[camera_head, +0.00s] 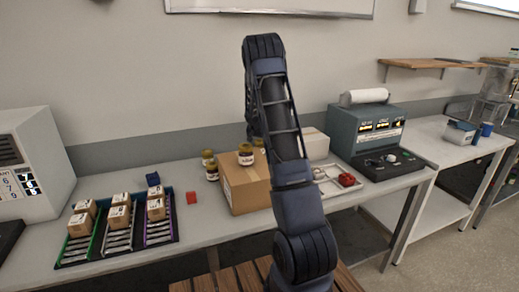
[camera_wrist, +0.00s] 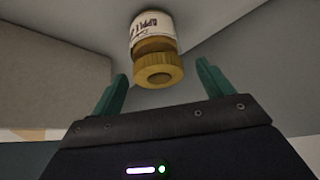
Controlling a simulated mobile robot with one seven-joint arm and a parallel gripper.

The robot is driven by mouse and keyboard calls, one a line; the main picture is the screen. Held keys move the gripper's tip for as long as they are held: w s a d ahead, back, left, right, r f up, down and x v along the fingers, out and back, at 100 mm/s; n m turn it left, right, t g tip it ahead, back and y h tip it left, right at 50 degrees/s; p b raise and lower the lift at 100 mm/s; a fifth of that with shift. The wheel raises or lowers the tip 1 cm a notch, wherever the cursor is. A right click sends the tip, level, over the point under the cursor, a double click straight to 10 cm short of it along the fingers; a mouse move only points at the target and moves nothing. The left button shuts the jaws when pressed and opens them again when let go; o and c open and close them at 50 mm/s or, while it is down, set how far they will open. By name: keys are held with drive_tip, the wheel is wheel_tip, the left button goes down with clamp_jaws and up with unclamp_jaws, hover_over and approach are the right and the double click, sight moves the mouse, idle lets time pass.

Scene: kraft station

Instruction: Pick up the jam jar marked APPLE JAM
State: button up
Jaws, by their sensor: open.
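In the wrist view a jar (camera_wrist: 152,48) with a yellow-gold lid and a white label shows just ahead of my gripper. The label's letters are tilted and partly cut off, and seem to begin with APPLE. My gripper (camera_wrist: 160,76) is open, its two green fingers apart, with the lid end of the jar showing between and beyond the tips. No contact is visible. In the head view several gold-lidded jars stand at the cardboard box: one jar (camera_head: 246,155) is on it and another jar (camera_head: 212,171) is beside it. Their labels are unreadable there, and my gripper is hidden behind my arm.
The cardboard box (camera_head: 240,186) stands on the table (camera_head: 120,269). Right are a white tray (camera_head: 325,187) with red items and a teal machine (camera_head: 366,128). A wall stands behind.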

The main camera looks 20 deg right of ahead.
drive_tip(key=x, duration=0.3)
drive_tip(key=shift+f, duration=0.15)
drive_tip(key=c, duration=1.3)
drive_tip(key=shift+o, duration=0.2)
